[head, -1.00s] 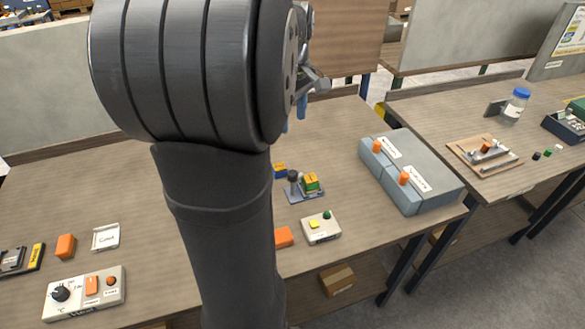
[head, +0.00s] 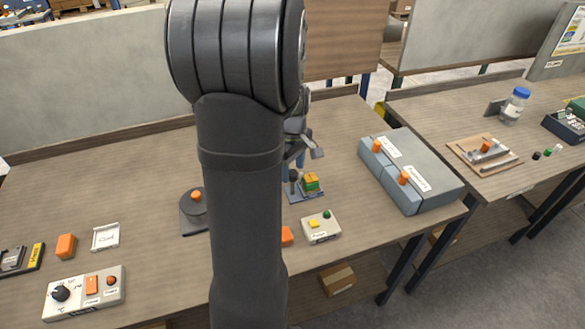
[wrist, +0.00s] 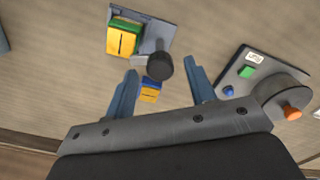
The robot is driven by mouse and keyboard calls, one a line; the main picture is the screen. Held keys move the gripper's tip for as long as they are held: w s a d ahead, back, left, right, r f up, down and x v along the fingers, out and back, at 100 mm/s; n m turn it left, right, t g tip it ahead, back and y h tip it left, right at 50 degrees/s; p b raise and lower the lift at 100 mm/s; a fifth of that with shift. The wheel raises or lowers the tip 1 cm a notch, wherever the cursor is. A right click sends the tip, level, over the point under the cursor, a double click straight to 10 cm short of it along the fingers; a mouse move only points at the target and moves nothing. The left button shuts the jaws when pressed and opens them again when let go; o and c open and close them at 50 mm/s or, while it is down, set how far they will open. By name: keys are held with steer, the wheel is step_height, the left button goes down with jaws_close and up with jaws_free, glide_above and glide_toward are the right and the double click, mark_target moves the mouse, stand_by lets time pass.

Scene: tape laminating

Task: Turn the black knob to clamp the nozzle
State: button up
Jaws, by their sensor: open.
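A small grey fixture (head: 307,194) stands mid-table in the head view and shows at the top of the wrist view (wrist: 153,20). It bears a black knob (wrist: 159,66), also seen in the head view (head: 293,175), and a yellow block with a green top (wrist: 122,38). A small pale part (wrist: 138,60), possibly the nozzle, lies between block and knob. My gripper (wrist: 160,66) is open, its blue fingers on either side of the knob in the wrist view. I cannot tell whether they are level with it. In the head view my arm partly hides the gripper.
A blue and yellow block (wrist: 150,92) lies near the knob between the fingers. A grey device with an orange knob (head: 196,195) is left of my arm. A button box (head: 320,227) stands in front of the fixture, a grey-blue case (head: 425,185) to its right.

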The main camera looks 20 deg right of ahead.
steer(key=shift+f, duration=0.3)
steer(key=c, duration=1)
steer(key=shift+o, duration=0.2)
steer(key=shift+m, duration=2.3)
steer(key=o, duration=1)
steer(key=shift+c, duration=0.2)
